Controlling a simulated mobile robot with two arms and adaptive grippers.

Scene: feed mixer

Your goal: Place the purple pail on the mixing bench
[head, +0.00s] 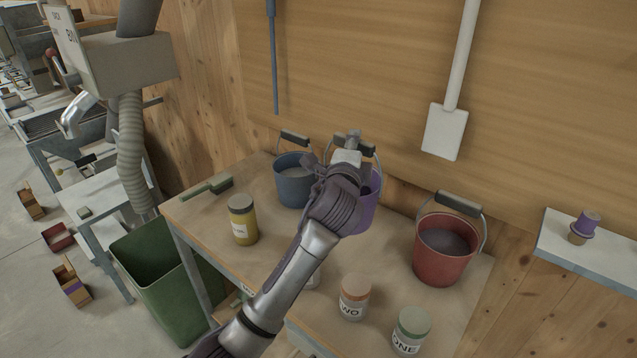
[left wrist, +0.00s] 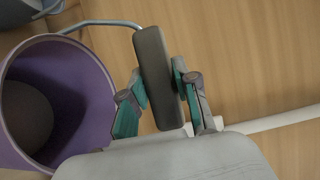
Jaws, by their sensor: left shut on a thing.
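The purple pail (head: 368,206) is at the bench, mostly hidden behind my left arm in the head view. In the left wrist view the purple pail (left wrist: 88,92) shows its open mouth, with grey contents or a grey bottom inside. My left gripper (left wrist: 158,92) is shut on the dark grip of the pail's handle (left wrist: 153,75). The left gripper also shows in the head view (head: 350,150). The wooden mixing bench (head: 275,255) lies below. I cannot tell whether the pail touches the bench top. My right gripper is not in view.
A blue pail (head: 290,187) stands close left of the purple pail, a red pail (head: 442,255) to the right. A yellow jar (head: 242,222), a jar marked TWO (head: 354,300), a jar marked ONE (head: 411,332) and a green brush (head: 215,187) are on the bench. A green bin (head: 160,290) stands left.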

